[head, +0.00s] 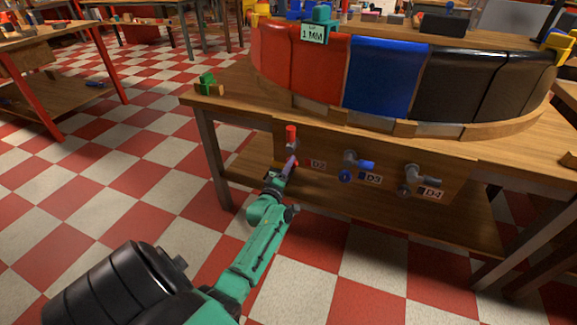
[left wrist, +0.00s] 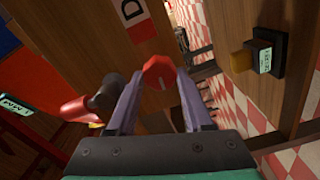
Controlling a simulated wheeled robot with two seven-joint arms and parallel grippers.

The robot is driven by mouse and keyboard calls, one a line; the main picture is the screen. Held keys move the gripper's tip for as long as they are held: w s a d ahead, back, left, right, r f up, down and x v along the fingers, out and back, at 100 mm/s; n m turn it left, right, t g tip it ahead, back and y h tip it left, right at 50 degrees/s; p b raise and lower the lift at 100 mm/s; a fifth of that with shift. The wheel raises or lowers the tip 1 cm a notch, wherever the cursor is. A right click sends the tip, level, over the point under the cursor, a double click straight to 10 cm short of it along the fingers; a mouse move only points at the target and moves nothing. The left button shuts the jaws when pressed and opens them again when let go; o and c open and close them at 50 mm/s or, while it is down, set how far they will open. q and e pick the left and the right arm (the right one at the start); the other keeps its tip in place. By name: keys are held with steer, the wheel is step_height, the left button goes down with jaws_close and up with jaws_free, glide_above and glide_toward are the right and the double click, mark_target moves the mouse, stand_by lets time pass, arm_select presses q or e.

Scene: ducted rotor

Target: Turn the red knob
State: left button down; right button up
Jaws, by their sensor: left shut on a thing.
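The red knob (left wrist: 158,72) is a small faceted disc with a pale mark line, seen between the two purple-grey fingers in the left wrist view. My left gripper (left wrist: 158,84) is shut on it, one finger on each side. In the head view my left gripper (head: 290,167) reaches the valve by the "D2" label under the table's front edge, and the fingers mostly hide the knob there. The valve's red cylinder (head: 291,134) points upward; it also shows left of the fingers in the left wrist view (left wrist: 80,108). My right gripper is not in view.
A blue valve (head: 351,166) by "D3" and a grey valve (head: 415,178) by "D4" sit to the right on the same panel. The wooden table (head: 235,88) carries a curved red, blue and black panelled duct (head: 382,78). Checkered floor lies open at left.

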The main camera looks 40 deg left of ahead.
arm_select(q)
steer(key=shift+n, duration=0.4)
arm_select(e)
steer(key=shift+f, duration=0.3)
arm_select(q)
steer(key=shift+c, duration=1.5)
jaws_free()
steer(key=p+v, duration=0.3)
steer(key=v, duration=1.1)
steer(key=shift+s, duration=0.3)
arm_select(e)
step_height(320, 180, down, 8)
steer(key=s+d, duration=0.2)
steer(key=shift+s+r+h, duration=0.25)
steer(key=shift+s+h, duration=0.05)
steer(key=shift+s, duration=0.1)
arm_select(q)
steer(key=shift+d, duration=0.1)
